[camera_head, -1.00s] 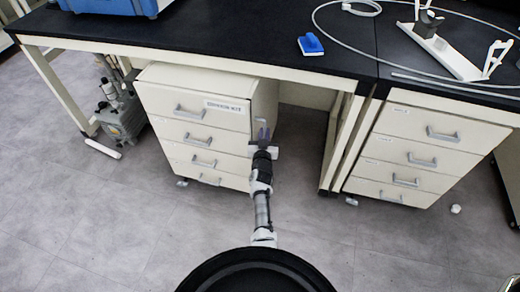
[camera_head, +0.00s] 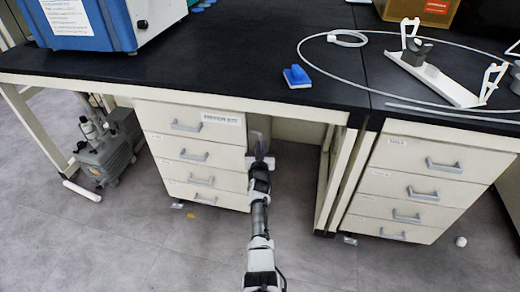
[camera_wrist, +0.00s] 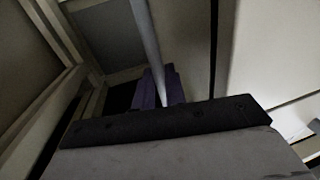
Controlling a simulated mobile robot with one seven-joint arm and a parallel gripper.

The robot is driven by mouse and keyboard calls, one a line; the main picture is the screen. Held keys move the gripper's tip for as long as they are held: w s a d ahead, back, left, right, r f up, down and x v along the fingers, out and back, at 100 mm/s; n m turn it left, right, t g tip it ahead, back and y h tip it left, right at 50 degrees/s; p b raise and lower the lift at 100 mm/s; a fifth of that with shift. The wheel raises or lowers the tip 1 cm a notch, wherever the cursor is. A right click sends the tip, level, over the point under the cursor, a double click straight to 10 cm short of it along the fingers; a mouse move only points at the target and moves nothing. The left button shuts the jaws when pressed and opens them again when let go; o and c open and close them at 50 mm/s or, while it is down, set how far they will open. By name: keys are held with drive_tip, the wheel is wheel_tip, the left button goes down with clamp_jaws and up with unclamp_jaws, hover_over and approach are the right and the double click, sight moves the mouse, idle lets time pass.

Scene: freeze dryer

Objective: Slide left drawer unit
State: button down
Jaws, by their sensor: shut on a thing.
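The left drawer unit (camera_head: 195,155) is a cream cabinet with several grey-handled drawers and a label at its upper right. It stands under the black bench, its front close to the bench's front edge, and its top is hidden. My gripper (camera_head: 259,140) is at the unit's right side, up near the bench edge, with my arm reaching up to it from below. In the wrist view, the dark purple fingers (camera_wrist: 158,88) meet along a thin pale upright strip (camera_wrist: 146,40). The gripper is shut on the unit, though the exact grip spot is dim.
A bench leg (camera_head: 333,180) and a second drawer unit (camera_head: 415,185) stand to the right. A pump (camera_head: 108,145) stands on the floor at the left. The black bench top (camera_head: 230,60) overhangs the unit. The floor in front is mostly clear.

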drive_tip(key=shift+w+r, duration=0.15)
drive_tip(key=shift+r, duration=0.05)
drive_tip(key=c, duration=1.5)
unclamp_jaws()
drive_tip(key=shift+d+f, duration=0.1)
drive_tip(key=shift+f, duration=0.05)
drive_tip(key=s+p, duration=0.1)
drive_tip(key=s, duration=0.3)
drive_tip(key=s+a+p, duration=0.1)
drive_tip(key=s+p, duration=0.1)
drive_tip(key=s, duration=0.3)
drive_tip(key=s+p, duration=0.2)
drive_tip(key=s, duration=0.2)
drive_tip(key=shift+s+a, duration=0.35)
